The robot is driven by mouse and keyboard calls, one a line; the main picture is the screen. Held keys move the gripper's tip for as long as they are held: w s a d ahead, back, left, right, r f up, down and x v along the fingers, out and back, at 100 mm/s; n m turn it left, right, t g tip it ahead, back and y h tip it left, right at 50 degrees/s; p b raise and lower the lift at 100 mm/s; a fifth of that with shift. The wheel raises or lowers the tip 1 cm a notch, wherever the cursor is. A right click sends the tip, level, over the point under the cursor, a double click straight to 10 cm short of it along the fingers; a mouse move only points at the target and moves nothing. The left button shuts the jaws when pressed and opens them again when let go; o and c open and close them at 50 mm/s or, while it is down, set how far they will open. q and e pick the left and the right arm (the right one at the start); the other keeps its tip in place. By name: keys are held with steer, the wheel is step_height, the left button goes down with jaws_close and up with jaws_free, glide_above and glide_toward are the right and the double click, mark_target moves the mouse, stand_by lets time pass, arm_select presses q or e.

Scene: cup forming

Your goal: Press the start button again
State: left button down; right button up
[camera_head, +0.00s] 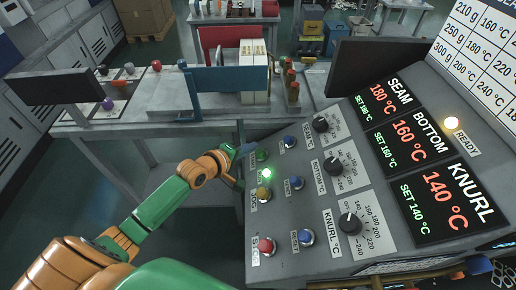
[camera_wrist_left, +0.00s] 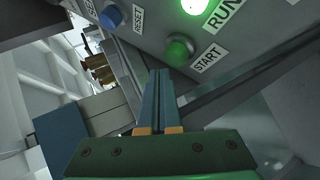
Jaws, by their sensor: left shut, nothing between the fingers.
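The green start button (camera_wrist_left: 178,50) sits on the sloped control panel beside its START label in the left wrist view. It also shows near the panel's left edge in the head view (camera_head: 261,155). The RUN lamp (camera_wrist_left: 195,6) near it glows green. My left gripper (camera_wrist_left: 160,72) is shut and empty, its fingertips pointing at the panel just below and left of the start button. Whether the tips touch the panel is hard to tell. In the head view the left gripper (camera_head: 240,160) is at the panel's left edge. My right gripper is not seen.
The panel also carries a yellow button (camera_head: 263,194), a red button (camera_head: 266,246), blue buttons and black knobs (camera_head: 349,224). Displays read 180, 160 and 140 °C, and the READY lamp (camera_head: 451,123) is lit. A machine bench (camera_head: 150,128) stands behind.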

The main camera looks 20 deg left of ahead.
arm_select(q)
steer(key=shift+s+a+r, duration=0.1)
steer(key=shift+a+r, duration=0.05)
steer(key=shift+r, duration=0.2)
steer(key=a+r+p, duration=0.1)
steer(key=p, duration=0.1)
steer(key=s+a+r+p, duration=0.1)
steer(key=r, duration=0.1)
steer(key=shift+s+a+r+p, duration=0.1)
steer(key=shift+a+r+p, duration=0.1)
steer(key=shift+p, duration=0.2)
stand_by(0.4)
